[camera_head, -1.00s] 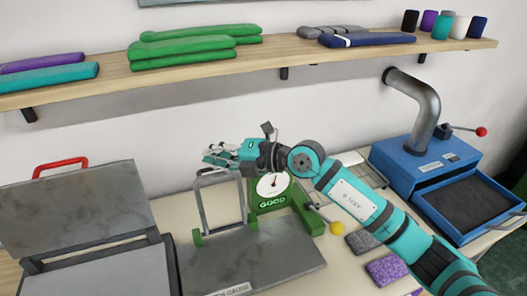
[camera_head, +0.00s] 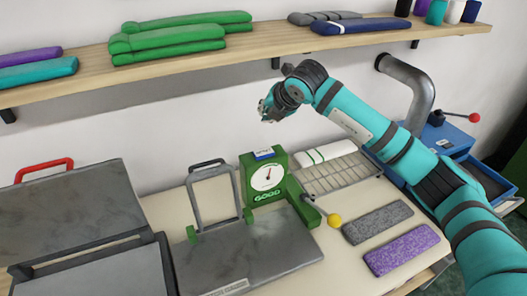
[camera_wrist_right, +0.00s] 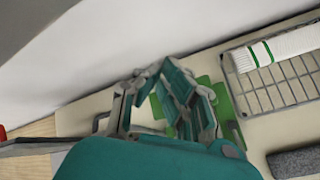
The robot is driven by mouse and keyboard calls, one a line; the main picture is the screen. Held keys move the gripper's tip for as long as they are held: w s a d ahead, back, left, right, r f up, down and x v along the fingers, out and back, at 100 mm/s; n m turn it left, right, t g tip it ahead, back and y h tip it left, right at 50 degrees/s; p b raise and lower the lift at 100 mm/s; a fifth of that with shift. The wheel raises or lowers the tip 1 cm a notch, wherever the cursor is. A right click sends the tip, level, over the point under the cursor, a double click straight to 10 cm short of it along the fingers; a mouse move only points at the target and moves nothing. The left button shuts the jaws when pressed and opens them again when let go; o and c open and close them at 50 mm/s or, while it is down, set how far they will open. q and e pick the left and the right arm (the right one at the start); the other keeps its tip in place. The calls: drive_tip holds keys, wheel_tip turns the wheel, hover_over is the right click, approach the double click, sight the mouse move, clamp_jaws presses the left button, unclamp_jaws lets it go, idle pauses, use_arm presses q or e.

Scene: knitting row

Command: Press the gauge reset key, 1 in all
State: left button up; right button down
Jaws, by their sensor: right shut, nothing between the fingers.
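The green gauge (camera_head: 247,175) stands at the back of the grey plate, with a round white dial and the word GOOD below it. A small blue key (camera_head: 264,153) with white marking sits on its top and looks like the reset key. My right gripper (camera_head: 266,114) is shut and empty, in the air above the gauge and apart from it. In the right wrist view my shut fingers (camera_wrist_right: 165,75) cover most of the green gauge (camera_wrist_right: 219,100), and the key is hidden there. My left gripper is not in view.
A grey metal frame (camera_head: 190,205) stands left of the gauge. A yellow-knobbed lever (camera_head: 334,220) sticks out at right. A wire rack (camera_head: 338,175) holds a white and green roll. Grey (camera_head: 378,222) and purple (camera_head: 402,250) swatches lie at right. The shelf (camera_head: 265,50) runs above.

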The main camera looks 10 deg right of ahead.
drive_tip(key=shift+f, duration=0.15)
drive_tip(key=b, duration=0.1)
hover_over(266, 151)
wheel_tip(266, 151, down, 5)
drive_tip(key=shift+f, duration=0.15)
wheel_tip(266, 151, down, 3)
drive_tip(key=shift+r+b, duration=0.15)
drive_tip(key=shift+b, duration=0.95)
drive_tip(key=shift+f+b, duration=0.35)
drive_tip(key=shift+r, duration=0.1)
drive_tip(key=shift+f+b, duration=0.45)
drive_tip(key=shift+b, duration=0.3)
